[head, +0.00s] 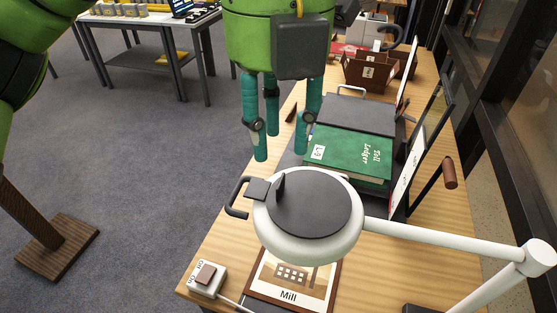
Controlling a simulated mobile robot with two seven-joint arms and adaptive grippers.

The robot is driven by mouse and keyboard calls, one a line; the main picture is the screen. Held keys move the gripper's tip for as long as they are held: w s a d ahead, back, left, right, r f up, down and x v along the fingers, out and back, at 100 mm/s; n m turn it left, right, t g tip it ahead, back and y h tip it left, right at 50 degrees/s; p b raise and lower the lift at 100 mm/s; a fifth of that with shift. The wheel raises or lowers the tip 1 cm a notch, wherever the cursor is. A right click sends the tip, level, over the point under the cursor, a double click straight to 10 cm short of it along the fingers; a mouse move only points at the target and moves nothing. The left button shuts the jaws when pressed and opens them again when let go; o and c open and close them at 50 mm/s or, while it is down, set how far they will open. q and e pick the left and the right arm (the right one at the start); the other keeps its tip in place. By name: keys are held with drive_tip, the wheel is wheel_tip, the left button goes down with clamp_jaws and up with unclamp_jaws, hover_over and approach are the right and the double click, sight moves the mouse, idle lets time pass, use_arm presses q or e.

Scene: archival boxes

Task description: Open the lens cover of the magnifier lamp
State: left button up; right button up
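The magnifier lamp's round white head (312,252) is at the center of the head view, on a white jointed arm from the right. Its dark grey lens cover (318,212) lies flat over the lens, shut. A dark handle (236,198) sticks out at the left side of the head, beside a small dark block. My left gripper (281,150) points down above and behind the cover, with its teal fingers spread and nothing between them. It is apart from the cover and handle in the picture. My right gripper is not in view.
A green ledger (350,152) lies behind the lamp, with a grey box (355,113) and a brown box (367,72) farther back. A switch box (207,279) and a "Mill" picture (291,282) lie in front.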

sight(298, 192)
use_arm(q)
wheel_tip(298, 192, down, 7)
drive_tip(key=shift+r+p, duration=0.2)
drive_tip(key=shift+p, duration=0.45)
clamp_jaws()
